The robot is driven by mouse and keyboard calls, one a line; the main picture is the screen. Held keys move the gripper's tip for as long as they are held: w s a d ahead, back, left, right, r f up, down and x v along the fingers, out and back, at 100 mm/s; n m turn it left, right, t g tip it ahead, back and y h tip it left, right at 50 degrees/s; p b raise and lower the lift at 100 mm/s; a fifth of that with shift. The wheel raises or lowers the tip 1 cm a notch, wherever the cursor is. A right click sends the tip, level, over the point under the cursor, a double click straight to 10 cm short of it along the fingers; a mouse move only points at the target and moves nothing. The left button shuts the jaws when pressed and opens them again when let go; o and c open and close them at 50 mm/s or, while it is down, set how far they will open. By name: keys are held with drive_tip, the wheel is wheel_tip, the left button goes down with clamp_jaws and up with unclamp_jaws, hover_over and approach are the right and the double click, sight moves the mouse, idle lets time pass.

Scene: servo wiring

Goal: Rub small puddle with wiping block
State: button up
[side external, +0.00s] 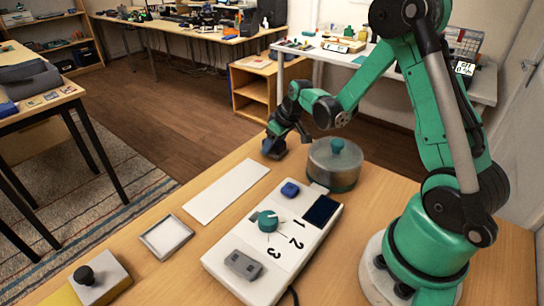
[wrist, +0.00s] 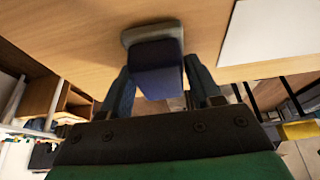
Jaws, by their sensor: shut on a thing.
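The wiping block (side external: 273,148) is at the far edge of the wooden table, left of the round metal pot. It has a dark blue grip (wrist: 157,72) and a grey lower part (wrist: 150,33). My gripper (side external: 281,134) is shut on the blue grip, with one finger on each side in the wrist view (wrist: 158,88). The grey part faces the tabletop; I cannot tell whether it touches. I cannot make out the small puddle in either view.
A metal pot (side external: 333,175) with a green knob stands close right of the block. A white panel (side external: 228,190), a framed square tray (side external: 166,237), a white control box (side external: 260,262) and a black-knobbed block (side external: 100,284) lie nearer. Bare wood separates them.

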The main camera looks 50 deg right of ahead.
sight(289, 141)
drive_tip(key=shift+d, duration=3.1)
wheel_tip(289, 141, up, 8)
drive_tip(key=shift+a, duration=0.15)
